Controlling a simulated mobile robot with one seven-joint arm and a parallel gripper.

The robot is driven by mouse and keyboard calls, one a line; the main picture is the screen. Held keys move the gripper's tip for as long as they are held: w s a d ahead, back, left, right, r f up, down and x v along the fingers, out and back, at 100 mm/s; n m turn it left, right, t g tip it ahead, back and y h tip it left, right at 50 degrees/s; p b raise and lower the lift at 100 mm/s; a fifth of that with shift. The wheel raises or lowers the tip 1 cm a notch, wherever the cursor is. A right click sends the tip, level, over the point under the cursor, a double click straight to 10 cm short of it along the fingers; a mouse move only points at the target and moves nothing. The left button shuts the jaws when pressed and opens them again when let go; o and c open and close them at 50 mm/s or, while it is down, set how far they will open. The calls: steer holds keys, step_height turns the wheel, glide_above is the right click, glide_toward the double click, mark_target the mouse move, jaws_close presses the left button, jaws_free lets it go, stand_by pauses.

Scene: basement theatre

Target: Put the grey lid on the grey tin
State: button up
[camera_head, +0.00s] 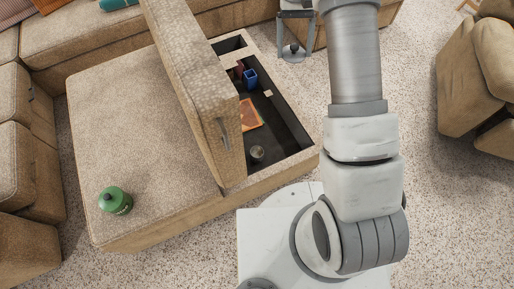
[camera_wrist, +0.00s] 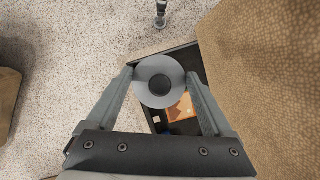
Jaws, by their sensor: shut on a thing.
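The grey lid (camera_wrist: 145,92) is a flat disc with a darker round knob in its middle. My gripper (camera_wrist: 160,83) is shut on it, with one finger at each side of the rim. In the head view my gripper (camera_head: 293,48) holds the lid level and in the air, knob up. The small grey tin (camera_head: 257,154) stands in the near end of the open dark storage compartment. The lid and tin are apart. I cannot make out the tin in the wrist view, where the lid covers part of the compartment.
The compartment (camera_head: 284,143) also holds an orange book (camera_head: 250,114) and a blue container (camera_head: 250,78). The raised padded cover (camera_head: 190,75) walls its left side.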

steer(key=w+a+f+m+t+y+b, duration=0.1)
steer(key=w+a+f+m+b, duration=0.2)
steer(key=f, duration=0.9)
steer(key=a+f+m+y+b, duration=0.2)
steer(key=a+f+m+b, duration=0.2)
steer(key=f, duration=0.8)
steer(key=w+a+f+m+t+y+b, duration=0.1)
steer(key=w+a+f+m+b, duration=0.2)
steer(key=f, duration=1)
steer(key=shift+s+a+f+m+t+b, duration=0.1)
steer(key=shift+s+f+m+t+b, duration=0.8)
steer(key=shift+f+m, duration=2.25)
steer(key=shift+s+f+m+t+b, duration=0.55)
steer(key=shift+s+f+m+b, duration=0.55)
steer(key=shift+f, duration=3.95)
steer(key=shift+s+a+f+m+t+b, duration=0.1)
steer(key=shift+s+f+m+t+b, duration=0.95)
steer(key=shift+f+m, duration=2.15)
steer(key=shift+s+f+n+g, duration=0.2)
steer(key=shift+f+n+g, duration=0.1)
steer(key=shift+f+n, duration=0.8)
steer(key=shift+f, duration=0.1)
steer(key=o, duration=1.1)
